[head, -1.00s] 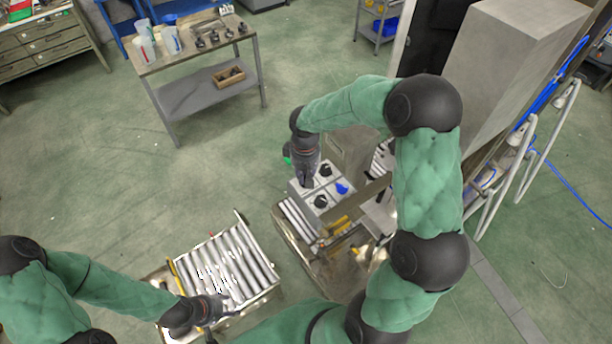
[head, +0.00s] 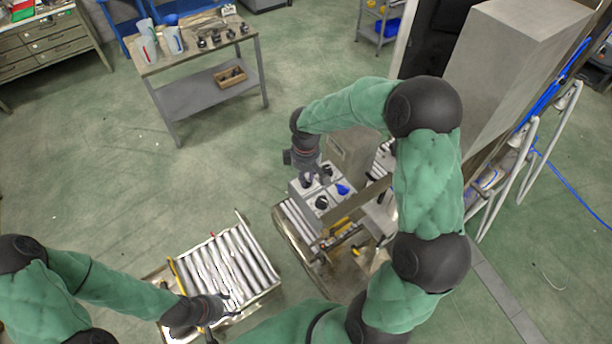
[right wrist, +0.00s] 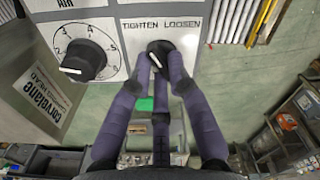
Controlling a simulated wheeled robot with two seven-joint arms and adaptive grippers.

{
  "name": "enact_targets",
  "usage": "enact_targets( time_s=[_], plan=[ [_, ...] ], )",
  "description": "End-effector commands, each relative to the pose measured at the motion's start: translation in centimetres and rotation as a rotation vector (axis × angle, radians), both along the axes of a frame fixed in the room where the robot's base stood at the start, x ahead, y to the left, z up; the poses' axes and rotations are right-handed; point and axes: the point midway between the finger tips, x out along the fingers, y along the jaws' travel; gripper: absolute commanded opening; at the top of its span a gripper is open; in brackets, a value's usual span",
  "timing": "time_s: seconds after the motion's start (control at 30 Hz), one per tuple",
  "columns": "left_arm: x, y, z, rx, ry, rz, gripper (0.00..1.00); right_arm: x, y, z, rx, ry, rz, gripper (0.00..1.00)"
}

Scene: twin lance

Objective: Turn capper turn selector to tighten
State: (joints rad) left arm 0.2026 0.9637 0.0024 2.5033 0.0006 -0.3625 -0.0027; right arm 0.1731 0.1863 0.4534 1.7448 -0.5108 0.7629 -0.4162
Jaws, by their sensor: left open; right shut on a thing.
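In the right wrist view the turn selector (right wrist: 160,52) is a black knob on a white plate marked TIGHTEN and LOOSEN. Its white mark sits on the left side of the knob, below the word TIGHTEN. My right gripper (right wrist: 160,62) is shut on this knob, its purple-grey fingers at the knob's sides. In the head view my right gripper (head: 307,182) is at the left side of the grey capper control box (head: 305,200), covering part of it. My left gripper (head: 220,314) is open and empty, low over the near edge of the roller conveyor.
A black numbered dial (right wrist: 86,53) sits left of the selector. A blue knob (head: 343,188) is on the box. The roller conveyor (head: 230,262) stands front left. A bench (head: 190,55) with cups stands at back left. Open green floor lies between.

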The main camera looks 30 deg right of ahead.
Motion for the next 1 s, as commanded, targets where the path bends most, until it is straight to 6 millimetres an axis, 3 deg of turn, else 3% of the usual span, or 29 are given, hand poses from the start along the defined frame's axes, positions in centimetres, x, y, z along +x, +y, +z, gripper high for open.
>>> enact_targets(
  time_s=[0.27,0.3,0.37,0.77,1.0],
  plan=[
    [0.0,0.0,0.0,0.000,0.000,0.000,0.54,0.2,0.1,0.1,0.000,-0.006,0.002,0.00],
    [0.0,0.0,0.0,0.000,0.000,0.000,0.54,0.2,0.1,0.1,0.000,-0.006,0.001,0.30],
    [0.0,0.0,0.0,0.000,0.000,0.000,0.54,0.2,0.0,0.1,0.000,-0.006,0.001,0.42],
    [0.0,0.0,0.0,0.000,0.000,0.000,0.54,0.1,0.0,0.5,0.000,-0.003,0.000,0.42],
    [0.0,0.0,0.0,0.000,0.000,0.000,0.54,0.2,0.0,4.1,-0.001,-0.008,0.000,0.42]
  ],
)
